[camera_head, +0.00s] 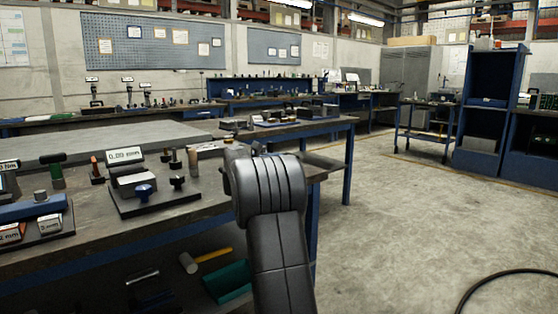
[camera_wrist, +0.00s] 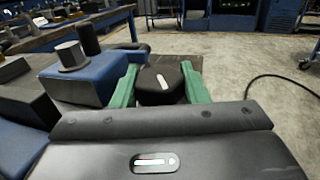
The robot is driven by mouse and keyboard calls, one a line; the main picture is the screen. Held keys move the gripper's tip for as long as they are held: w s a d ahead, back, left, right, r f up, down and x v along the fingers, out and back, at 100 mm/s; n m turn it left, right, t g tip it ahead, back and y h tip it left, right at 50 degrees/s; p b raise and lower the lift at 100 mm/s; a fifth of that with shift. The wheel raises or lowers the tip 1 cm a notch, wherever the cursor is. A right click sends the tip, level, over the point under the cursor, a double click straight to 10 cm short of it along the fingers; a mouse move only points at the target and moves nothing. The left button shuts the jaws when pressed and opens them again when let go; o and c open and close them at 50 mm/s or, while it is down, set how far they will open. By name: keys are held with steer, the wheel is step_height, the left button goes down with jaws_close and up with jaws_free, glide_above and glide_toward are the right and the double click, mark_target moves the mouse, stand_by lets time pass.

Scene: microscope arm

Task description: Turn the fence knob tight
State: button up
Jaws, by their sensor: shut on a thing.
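In the wrist view, a dark, faceted fence knob (camera_wrist: 158,86) with a white mark on its top sits between the two green fingers of my gripper (camera_wrist: 160,76). The fingers press on its left and right sides, so my gripper is shut on it. Just left of it stands a blue block (camera_wrist: 88,82) with a grey round cap (camera_wrist: 71,56) on top. What lies under the knob is hidden. In the head view my arm covers the gripper and this knob.
A blue block (camera_head: 30,209) lies at far left. The floor (camera_head: 430,220) to the right is open, with a black cable (camera_head: 490,283).

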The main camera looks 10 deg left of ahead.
steer(key=shift+m+g+h+p, duration=0.7)
steer(key=shift+m+h, duration=0.3)
steer(key=shift+h, duration=0.4)
steer(key=o, duration=1)
steer(key=p+v, duration=0.2)
steer(key=v, duration=1.1)
steer(key=shift+s+a, duration=0.25)
steer(key=shift+s, duration=0.05)
